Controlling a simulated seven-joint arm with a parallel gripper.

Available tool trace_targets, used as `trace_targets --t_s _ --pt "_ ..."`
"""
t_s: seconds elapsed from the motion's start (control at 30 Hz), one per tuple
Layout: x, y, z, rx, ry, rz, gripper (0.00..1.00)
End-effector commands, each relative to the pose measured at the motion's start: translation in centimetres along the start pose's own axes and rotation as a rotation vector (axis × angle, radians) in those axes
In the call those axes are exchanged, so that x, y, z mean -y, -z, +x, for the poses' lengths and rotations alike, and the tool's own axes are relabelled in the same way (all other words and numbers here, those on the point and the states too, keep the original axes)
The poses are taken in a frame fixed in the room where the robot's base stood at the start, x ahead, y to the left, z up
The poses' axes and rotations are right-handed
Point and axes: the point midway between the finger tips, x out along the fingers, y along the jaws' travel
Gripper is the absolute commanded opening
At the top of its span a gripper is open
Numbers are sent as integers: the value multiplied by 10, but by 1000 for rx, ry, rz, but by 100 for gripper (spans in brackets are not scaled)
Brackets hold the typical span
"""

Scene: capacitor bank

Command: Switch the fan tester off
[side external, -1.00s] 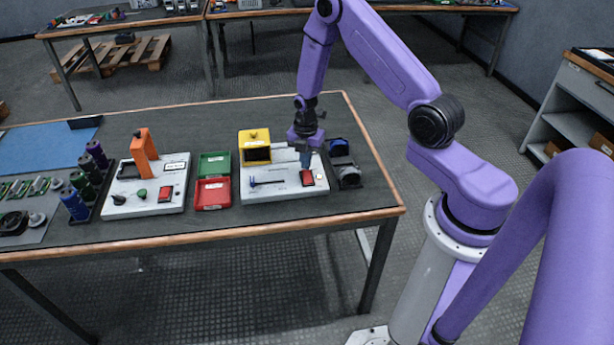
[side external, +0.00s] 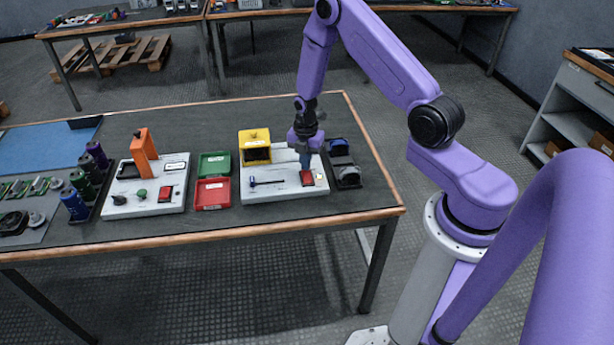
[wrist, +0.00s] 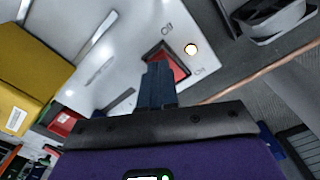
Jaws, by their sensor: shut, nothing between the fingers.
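A white tester panel (side external: 285,191) lies on the table under my gripper, with a yellow box (side external: 255,147) at its back left. A red rocker switch (wrist: 178,64) sits near the panel's edge in the wrist view, between the printed words Off and On. The switch also shows in the side view (side external: 307,179). In the side view my gripper (side external: 306,166) points down there; contact is hard to tell.
A second white panel (side external: 120,208) with an orange post and its own red switch stands to the left. Green (side external: 214,165) and red (side external: 212,194) bins lie between the panels. A dark tray with fans (side external: 345,170) is close on the right.

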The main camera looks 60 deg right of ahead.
Motion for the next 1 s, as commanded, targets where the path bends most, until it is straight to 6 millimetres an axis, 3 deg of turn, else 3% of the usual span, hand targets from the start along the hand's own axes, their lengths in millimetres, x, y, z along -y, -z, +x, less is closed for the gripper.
trace_targets --t_s 1.0 --pt "0 0 13 0 0 0 0"
